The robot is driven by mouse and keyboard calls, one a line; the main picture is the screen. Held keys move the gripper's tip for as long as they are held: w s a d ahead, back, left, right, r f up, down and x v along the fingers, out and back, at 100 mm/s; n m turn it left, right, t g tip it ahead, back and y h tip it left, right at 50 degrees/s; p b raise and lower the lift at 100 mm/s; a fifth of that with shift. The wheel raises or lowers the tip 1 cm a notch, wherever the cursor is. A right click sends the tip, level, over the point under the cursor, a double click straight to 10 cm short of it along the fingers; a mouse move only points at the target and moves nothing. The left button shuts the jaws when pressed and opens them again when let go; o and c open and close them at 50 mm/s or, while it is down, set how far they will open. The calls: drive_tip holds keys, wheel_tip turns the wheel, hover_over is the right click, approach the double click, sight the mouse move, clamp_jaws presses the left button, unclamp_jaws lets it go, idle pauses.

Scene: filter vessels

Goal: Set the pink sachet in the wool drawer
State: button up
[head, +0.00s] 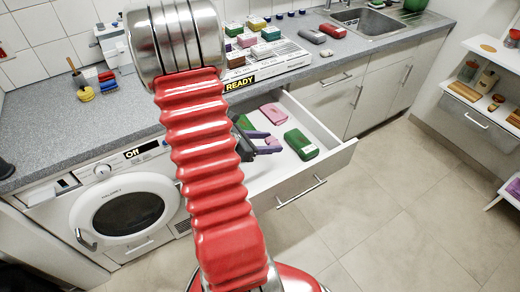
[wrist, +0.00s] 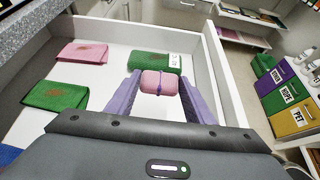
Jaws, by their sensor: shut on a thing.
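The pink sachet (wrist: 158,84), a small rounded bundle with a purple tie, is between the purple fingers of my gripper (wrist: 160,80) in the wrist view. My gripper is shut on it. The drawer's white wall (wrist: 218,75) runs along the right in the wrist view. I cannot tell whether the sachet touches the drawer floor.
The drawer holds a flat pink packet (wrist: 82,52), a green packet (wrist: 56,95) and a labelled green packet (wrist: 152,62). A blue thing (wrist: 8,156) shows at the left edge. Bare white floor lies between them. The worktop (head: 60,140) is beside the drawer.

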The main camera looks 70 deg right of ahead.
hover_over(268, 165)
drive_tip(key=shift+a+f, duration=0.1)
drive_tip(key=shift+f, duration=2.55)
drive_tip(key=shift+f, duration=2.1)
drive_tip(key=shift+f, duration=0.1)
drive_tip(key=o, duration=1)
drive_tip(key=shift+w+a+r, duration=0.3)
drive_tip(key=shift+w+r, duration=0.1)
drive_tip(key=v, duration=1.1)
